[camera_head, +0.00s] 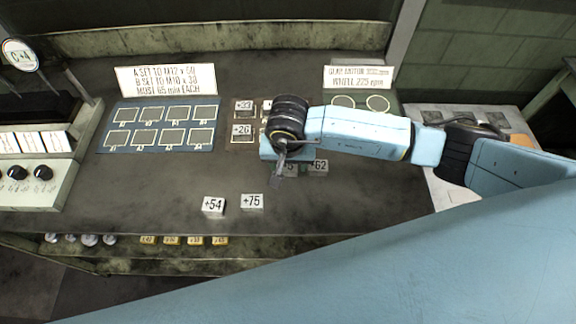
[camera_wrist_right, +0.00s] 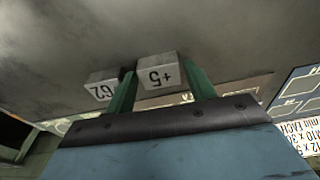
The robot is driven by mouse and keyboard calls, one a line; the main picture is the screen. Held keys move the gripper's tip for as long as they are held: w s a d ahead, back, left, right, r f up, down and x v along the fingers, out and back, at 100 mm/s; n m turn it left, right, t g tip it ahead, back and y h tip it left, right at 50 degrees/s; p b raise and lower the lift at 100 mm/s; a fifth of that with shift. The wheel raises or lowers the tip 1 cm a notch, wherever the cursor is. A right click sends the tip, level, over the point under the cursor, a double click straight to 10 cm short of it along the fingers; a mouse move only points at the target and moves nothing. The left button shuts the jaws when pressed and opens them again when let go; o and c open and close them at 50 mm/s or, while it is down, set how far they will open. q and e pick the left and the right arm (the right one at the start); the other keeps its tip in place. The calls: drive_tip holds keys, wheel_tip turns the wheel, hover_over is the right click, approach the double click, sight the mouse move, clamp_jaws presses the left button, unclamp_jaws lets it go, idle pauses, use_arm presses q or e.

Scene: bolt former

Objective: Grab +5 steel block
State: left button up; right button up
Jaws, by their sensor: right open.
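The +5 steel block (camera_wrist_right: 158,76) is a small grey block with its label upside down in the right wrist view. It sits between the two green fingers of my right gripper (camera_wrist_right: 159,69), which is open, with one finger on each side. I cannot tell whether either finger touches it. In the head view my right gripper (camera_head: 279,168) points down at the bench, and the +5 block (camera_head: 291,169) is mostly hidden behind it. The +62 block (camera_head: 319,167) stands close beside it and also shows just outside the left finger in the wrist view (camera_wrist_right: 101,88). My left gripper is not in view.
The +54 block (camera_head: 213,205) and the +75 block (camera_head: 252,202) stand nearer the bench front. The +22 block (camera_head: 243,107) and +26 block (camera_head: 242,131) are left of my wrist. A blue panel of marked squares (camera_head: 158,139) lies further left. The bench's left middle is clear.

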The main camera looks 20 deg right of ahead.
drive_tip(key=c, duration=1)
drive_tip(key=shift+r, duration=0.15)
